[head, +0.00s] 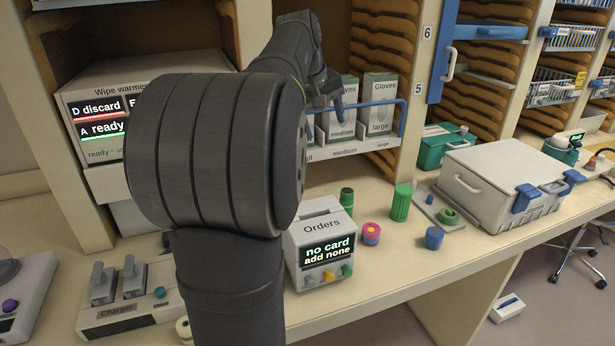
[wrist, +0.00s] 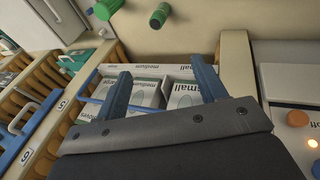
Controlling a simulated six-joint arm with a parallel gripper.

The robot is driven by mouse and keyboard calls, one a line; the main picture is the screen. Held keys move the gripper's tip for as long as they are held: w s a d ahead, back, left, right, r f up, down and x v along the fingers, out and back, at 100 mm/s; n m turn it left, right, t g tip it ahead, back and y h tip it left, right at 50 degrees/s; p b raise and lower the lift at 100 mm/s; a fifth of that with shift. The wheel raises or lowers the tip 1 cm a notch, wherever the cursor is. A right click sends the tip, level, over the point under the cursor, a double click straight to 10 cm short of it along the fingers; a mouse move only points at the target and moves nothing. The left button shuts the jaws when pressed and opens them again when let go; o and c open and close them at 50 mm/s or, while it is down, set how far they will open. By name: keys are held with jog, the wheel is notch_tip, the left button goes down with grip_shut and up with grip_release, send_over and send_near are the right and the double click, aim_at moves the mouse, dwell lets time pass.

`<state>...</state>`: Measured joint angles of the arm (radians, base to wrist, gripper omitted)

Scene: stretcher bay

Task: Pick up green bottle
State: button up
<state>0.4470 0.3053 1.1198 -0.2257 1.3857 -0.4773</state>
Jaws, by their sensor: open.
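Two green upright cylinders stand on the counter. One is a slim dark green bottle with a dark band (head: 347,199), just behind the Orders box. The other is a wider, brighter green ribbed container (head: 401,204) to its right. In the wrist view, the slim green bottle (wrist: 160,15) and the wider green container (wrist: 106,8) show at the top edge. My gripper (head: 336,102) is up in front of the glove boxes, above and behind both. In the wrist view its two blue fingers (wrist: 160,70) are apart with nothing between them.
Glove boxes (head: 380,103) stand in a blue-railed rack behind the counter. The Orders box (head: 322,245), a pink-and-yellow roll (head: 371,234) and a blue cup (head: 434,238) are near the green cylinders. A white case (head: 505,180) stands right; a charger (head: 128,290) sits front left.

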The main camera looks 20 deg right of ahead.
jog(key=m, duration=1.1)
send_near(347, 199)
jog(key=x, duration=0.4)
jog(key=w+x, duration=0.1)
jog(key=x, duration=0.7)
jog(key=shift+w+d, duration=0.2)
jog(key=shift+w, duration=0.1)
jog(key=shift+r, duration=0.1)
jog(key=c, duration=1.2)
